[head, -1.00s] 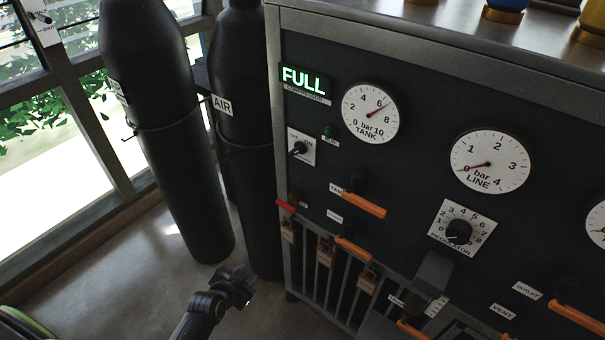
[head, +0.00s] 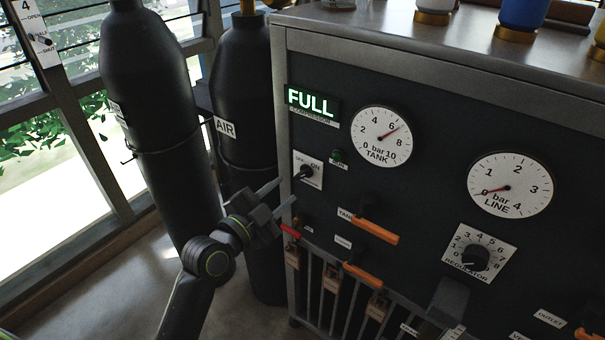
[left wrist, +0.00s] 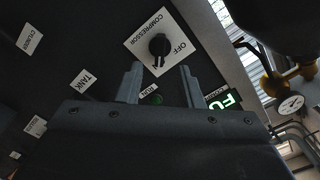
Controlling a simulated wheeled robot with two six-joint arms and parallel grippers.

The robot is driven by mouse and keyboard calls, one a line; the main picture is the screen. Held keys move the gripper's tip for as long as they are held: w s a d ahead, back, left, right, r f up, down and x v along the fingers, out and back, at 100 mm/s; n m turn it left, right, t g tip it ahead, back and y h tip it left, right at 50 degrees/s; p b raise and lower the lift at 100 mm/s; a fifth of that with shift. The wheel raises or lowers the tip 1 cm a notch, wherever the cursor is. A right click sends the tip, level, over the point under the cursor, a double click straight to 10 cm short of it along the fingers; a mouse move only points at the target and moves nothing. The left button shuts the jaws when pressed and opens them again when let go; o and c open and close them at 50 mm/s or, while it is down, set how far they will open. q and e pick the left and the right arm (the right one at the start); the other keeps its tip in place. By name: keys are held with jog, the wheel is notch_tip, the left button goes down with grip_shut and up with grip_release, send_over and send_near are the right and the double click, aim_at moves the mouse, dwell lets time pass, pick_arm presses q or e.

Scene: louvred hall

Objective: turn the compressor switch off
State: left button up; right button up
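The compressor switch (head: 304,172) is a black knob on a white plate marked OFF and ON, on the dark panel's left side. Its handle appears to point to the ON side. In the left wrist view the knob (left wrist: 160,46) is just beyond my fingertips, roughly centred between them. My left gripper (head: 285,194) is open and empty, close in front of the plate at its lower left. Its two fingers also show in the left wrist view (left wrist: 161,72), spread apart. I see no contact with the knob. The green RUN lamp (head: 337,155) is beside the plate. My right gripper is not in view.
A lit FULL display (head: 311,102) and the TANK gauge (head: 381,136) are above and right of the switch. Orange-handled levers (head: 377,232) and a red one (head: 291,230) stick out below. Black cylinders (head: 150,110) stand at the left by the window.

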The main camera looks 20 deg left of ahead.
aim_at(300, 177)
pick_arm(q)
jog(key=x, duration=0.6)
jog(key=shift+w+f, duration=0.1)
jog(key=shift+w, duration=0.1)
jog(key=shift+w, duration=0.25)
grip_shut()
dwell(1.1)
